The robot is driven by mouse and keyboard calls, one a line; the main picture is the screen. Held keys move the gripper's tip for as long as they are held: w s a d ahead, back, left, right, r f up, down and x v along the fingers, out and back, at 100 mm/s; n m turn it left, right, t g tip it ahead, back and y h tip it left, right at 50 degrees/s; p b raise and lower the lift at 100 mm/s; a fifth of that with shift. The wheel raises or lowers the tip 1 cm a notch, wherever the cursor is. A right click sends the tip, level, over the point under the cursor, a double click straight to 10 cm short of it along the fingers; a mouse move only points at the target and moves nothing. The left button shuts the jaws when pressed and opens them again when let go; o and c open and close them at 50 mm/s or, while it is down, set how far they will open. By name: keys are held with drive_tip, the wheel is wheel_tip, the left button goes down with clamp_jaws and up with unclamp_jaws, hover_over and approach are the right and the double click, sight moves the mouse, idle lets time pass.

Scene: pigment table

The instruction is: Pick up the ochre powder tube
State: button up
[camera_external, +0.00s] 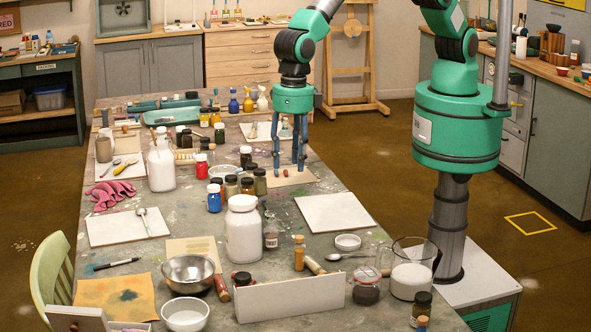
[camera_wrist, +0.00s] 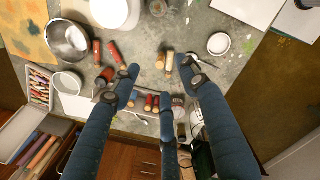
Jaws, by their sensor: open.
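An upright tube with ochre powder and a cork-coloured top (camera_external: 299,258) stands behind the white panel on the table. In the wrist view, the tan end of what looks like the ochre tube (camera_wrist: 160,61) shows between my fingers, beside another tan-ended tube (camera_wrist: 170,62); which is which is hard to tell. My gripper (camera_external: 288,168) is open and empty, fingers pointing down, and appears above the table, clear of the tubes.
A white panel (camera_external: 290,299) stands in front of the tubes, with more tubes (camera_wrist: 152,103) near it in the wrist view. A large white jar (camera_external: 243,232), a small white dish (camera_external: 347,242), a glass beaker (camera_external: 410,278) and a steel bowl (camera_external: 188,273) surround the area.

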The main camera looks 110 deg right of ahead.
sight(299, 237)
drive_tip(key=a+f+n+p, duration=0.1)
drive_tip(key=a+f+n, duration=0.2)
drive_tip(key=a+f, duration=0.2)
wheel_tip(299, 237, down, 3)
drive_tip(key=shift+s+a+f+g, duration=0.1)
drive_tip(key=shift+s+a+g, duration=0.2)
drive_tip(key=shift+s+a, duration=0.1)
drive_tip(key=shift+w+f+p, duration=0.1)
drive_tip(key=shift+f+p, duration=0.35)
drive_tip(key=shift+f, duration=3.85)
drive_tip(key=shift+f, duration=0.15)
drive_tip(key=shift+f+p, duration=0.3)
drive_tip(key=shift+f, duration=2.15)
clamp_jaws()
